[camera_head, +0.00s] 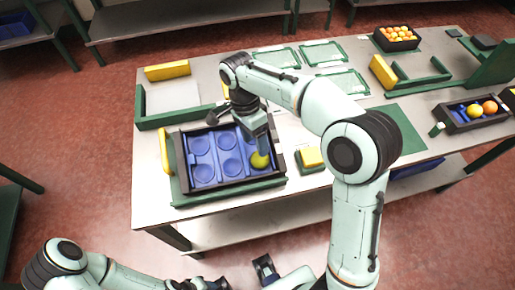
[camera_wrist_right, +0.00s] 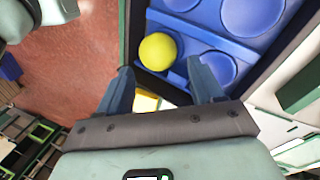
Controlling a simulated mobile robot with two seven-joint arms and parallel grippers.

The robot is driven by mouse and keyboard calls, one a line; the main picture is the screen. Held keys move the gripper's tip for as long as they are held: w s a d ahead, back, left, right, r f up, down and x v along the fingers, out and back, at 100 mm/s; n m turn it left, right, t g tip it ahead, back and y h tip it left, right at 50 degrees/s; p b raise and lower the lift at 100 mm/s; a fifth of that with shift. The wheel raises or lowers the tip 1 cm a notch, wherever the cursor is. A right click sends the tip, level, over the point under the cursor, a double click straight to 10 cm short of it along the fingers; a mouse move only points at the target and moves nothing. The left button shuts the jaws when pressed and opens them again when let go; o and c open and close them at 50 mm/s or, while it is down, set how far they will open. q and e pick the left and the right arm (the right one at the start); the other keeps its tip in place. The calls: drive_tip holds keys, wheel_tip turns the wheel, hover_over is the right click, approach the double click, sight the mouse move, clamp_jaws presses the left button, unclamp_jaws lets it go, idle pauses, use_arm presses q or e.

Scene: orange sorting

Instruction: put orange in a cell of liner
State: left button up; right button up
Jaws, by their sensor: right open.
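A yellow-green orange (camera_head: 260,160) sits at the right front cell position of the blue liner (camera_head: 215,157), which lies in a dark crate (camera_head: 228,190). The liner's other visible cells are empty. My right gripper (camera_head: 260,147) is just above the orange, pointing down. In the right wrist view, its fingers (camera_wrist_right: 162,88) are spread wide, with the orange (camera_wrist_right: 158,51) beyond the tips and apart from them. Whether the orange is fully seated in its cell is unclear. My left gripper (camera_head: 207,284) is at the bottom edge, partly cut off.
A dark crate (camera_head: 446,121) with two fruits stands at the right, and a tray of small oranges (camera_head: 381,45) at the back. A yellow block on a green base (camera_head: 311,157) is right of the liner crate. Green frames (camera_head: 323,54) lie on the table behind.

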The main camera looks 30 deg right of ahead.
drive_tip(key=p+v, duration=0.1)
drive_tip(key=v, duration=0.5)
drive_tip(key=shift+r, duration=0.2)
drive_tip(key=shift+s, duration=0.1)
